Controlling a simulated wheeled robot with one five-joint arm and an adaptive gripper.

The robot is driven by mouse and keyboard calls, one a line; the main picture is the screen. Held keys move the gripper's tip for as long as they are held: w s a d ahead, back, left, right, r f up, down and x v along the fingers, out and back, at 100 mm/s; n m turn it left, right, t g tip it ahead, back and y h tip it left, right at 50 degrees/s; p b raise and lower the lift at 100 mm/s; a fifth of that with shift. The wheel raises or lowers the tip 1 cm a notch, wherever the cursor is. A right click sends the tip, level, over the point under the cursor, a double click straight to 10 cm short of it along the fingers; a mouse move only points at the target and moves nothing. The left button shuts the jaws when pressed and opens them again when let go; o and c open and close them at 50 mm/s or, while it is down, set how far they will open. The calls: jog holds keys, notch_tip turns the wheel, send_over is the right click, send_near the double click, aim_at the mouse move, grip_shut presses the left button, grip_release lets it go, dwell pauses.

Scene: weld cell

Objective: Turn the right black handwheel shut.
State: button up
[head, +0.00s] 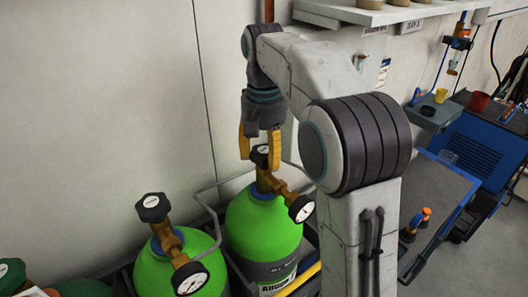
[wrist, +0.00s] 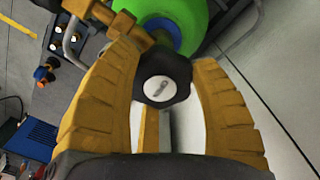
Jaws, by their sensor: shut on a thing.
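The right black handwheel (head: 260,154) sits on top of the brass valve of the right green cylinder (head: 262,228). In the wrist view this handwheel (wrist: 163,82) is a dark lobed knob with a light round centre. My gripper (head: 259,162) comes down over it from above, with one yellow finger on each side. How far the wheel is turned cannot be told. The gauge (head: 301,209) on that valve faces right.
A left green cylinder (head: 180,266) has its own black handwheel (head: 153,207) and gauge (head: 190,279). A grey rail (head: 207,188) runs around the cylinders. The wall is close behind. A shelf (head: 365,13) is above right, and a blue cabinet (head: 478,150) stands far right.

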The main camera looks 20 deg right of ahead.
aim_at(264, 150)
jog(key=shift+f+m, duration=0.1)
jog(key=shift+m, duration=0.9)
jog(key=o, duration=1.2)
jog(key=shift+r, duration=3.8)
jog(key=shift+s, duration=0.1)
